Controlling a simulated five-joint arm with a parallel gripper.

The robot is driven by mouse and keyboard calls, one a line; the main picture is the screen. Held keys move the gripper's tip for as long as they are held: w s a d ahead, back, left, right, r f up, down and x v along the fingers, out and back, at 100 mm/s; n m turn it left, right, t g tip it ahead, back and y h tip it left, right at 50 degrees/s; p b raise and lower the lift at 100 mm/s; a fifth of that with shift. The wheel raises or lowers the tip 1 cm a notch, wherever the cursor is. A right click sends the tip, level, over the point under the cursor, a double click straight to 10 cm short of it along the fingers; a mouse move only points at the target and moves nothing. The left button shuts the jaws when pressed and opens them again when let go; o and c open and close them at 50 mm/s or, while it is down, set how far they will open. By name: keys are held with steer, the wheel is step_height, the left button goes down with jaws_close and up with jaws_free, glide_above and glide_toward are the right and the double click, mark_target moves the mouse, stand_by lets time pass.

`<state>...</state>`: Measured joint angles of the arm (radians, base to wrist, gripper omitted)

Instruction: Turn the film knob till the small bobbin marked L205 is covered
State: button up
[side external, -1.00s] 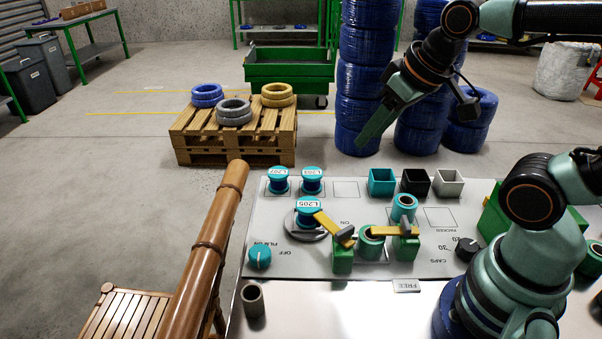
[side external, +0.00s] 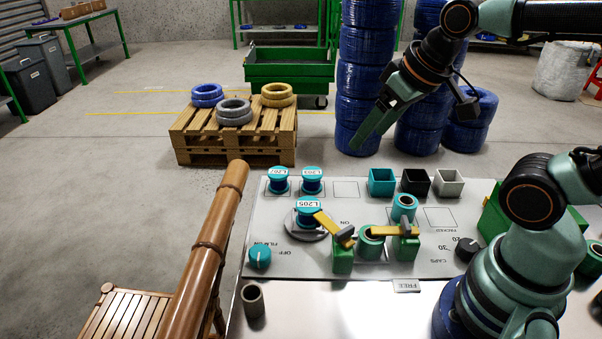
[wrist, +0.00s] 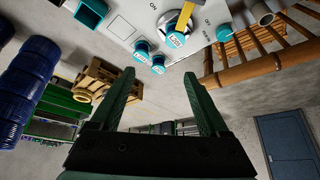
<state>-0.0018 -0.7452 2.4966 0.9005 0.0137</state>
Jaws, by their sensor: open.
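The film knob (side external: 260,257) is a teal round knob with a pale pointer line, at the panel's front left beside the FILM ON and OFF lettering. It also shows in the wrist view (wrist: 223,33). The small bobbin L205 (side external: 307,213) is blue and teal with a white label, standing upright on a grey turntable (side external: 297,233). No film covering can be made out on it. A yellow arm (side external: 329,225) from a green post reaches beside it. My gripper (side external: 357,147) is open and empty, high above and behind the panel, apart from the knob. Its two fingers (wrist: 160,76) are spread in the wrist view.
Two labelled bobbins (side external: 278,182) stand behind the turntable. Teal, black (side external: 415,182) and white bins line the panel's back. A bamboo rail (side external: 208,255) runs left of the knob. A grey tube (side external: 252,301) stands in front of it.

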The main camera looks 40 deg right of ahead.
steer(key=w+a+m+g, duration=0.2)
steer(key=w+a+m, duration=0.2)
steer(key=m, duration=0.3)
steer(key=m+g, duration=0.4)
steer(key=m, duration=1.6)
glide_above(260, 251)
step_height(260, 251, down, 11)
step_height(260, 251, down, 12)
steer(key=shift+r, duration=0.1)
